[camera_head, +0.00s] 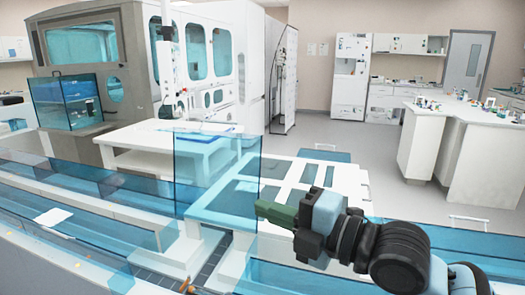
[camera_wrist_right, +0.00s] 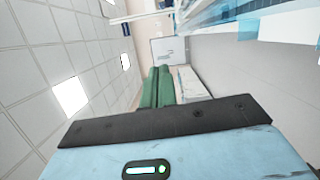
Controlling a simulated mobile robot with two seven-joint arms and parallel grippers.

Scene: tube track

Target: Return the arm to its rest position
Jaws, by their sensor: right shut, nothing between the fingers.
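My right gripper (camera_head: 275,213) has green fingers and a black and light-blue body. It is raised in front of the white slotted table, pointing left in the head view. Its two green fingers also show in the right wrist view (camera_wrist_right: 158,87), side by side and shut with nothing between them. My right arm comes in from the lower right of the head view. My left gripper does not show in either view.
A blue transparent panel (camera_head: 214,172) stands left of the right gripper. Blue-walled tracks (camera_head: 90,200) run along the left and front. A white slotted table (camera_head: 345,180) lies behind the gripper. Open grey floor (camera_head: 345,132) lies beyond. A white lab bench (camera_head: 480,150) stands at right.

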